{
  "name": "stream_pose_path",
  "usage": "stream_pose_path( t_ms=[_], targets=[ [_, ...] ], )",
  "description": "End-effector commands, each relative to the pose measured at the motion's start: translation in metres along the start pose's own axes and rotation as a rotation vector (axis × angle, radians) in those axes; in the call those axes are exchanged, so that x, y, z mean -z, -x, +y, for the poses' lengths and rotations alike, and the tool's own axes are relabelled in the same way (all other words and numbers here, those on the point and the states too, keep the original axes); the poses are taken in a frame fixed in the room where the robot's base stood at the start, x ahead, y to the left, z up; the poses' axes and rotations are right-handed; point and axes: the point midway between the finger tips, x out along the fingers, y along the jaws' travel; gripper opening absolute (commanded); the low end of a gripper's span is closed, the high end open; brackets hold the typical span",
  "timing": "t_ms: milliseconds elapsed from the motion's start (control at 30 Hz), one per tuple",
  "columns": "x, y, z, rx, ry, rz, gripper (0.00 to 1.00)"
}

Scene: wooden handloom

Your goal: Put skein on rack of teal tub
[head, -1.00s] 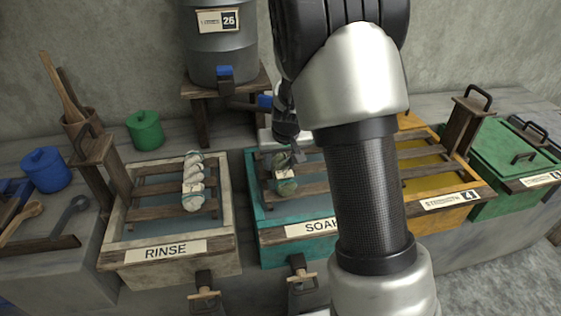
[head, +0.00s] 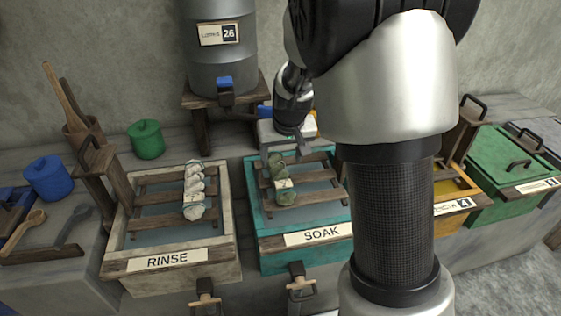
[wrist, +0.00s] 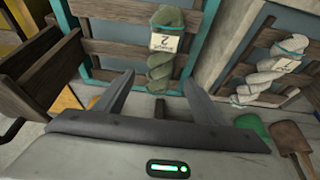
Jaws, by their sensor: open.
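A twisted green skein (head: 284,182) with a pale tag lies across the wooden slats of the rack (head: 318,193) on the teal tub (head: 258,226), which is labelled SOAK. My gripper (head: 279,144) is open just beyond the skein's far end, over the tub's back edge. In the wrist view the gripper (wrist: 157,85) has its fingers apart with nothing held. The green skein (wrist: 165,60) shows ahead of the fingertips, its tag reading 2. The skein looks clear of the fingers.
A white skein (head: 195,190) lies on the rack of the pale RINSE tub (head: 232,235) to the left. A grey barrel (head: 222,50) on a wooden stand rises behind. A yellow tub (head: 458,203) and a green lidded tub (head: 500,160) stand to the right.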

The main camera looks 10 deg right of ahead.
Motion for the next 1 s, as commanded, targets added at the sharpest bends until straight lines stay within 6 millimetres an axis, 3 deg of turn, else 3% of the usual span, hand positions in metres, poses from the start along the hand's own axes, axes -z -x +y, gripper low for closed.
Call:
stream_pose_path(
  t_ms=[100,333,467,600,733,833,1000],
  targets=[
    [0.001,0.022,0.0,0.001,0.0,0.001,0.64],
    [-0.003,0.047,-0.001,0.009,-0.006,0.004,0.64],
    [-0.019,0.091,-0.003,0.044,-0.019,0.018,0.64],
    [-0.06,0.16,-0.007,0.082,-0.025,0.042,0.64],
    [-0.108,0.211,-0.007,0.078,-0.014,0.066,0.64],
    [-0.144,0.235,-0.005,0.055,-0.007,0.08,0.64],
    [-0.184,0.252,-0.001,0.013,-0.001,0.095,0.64]
  ],
)
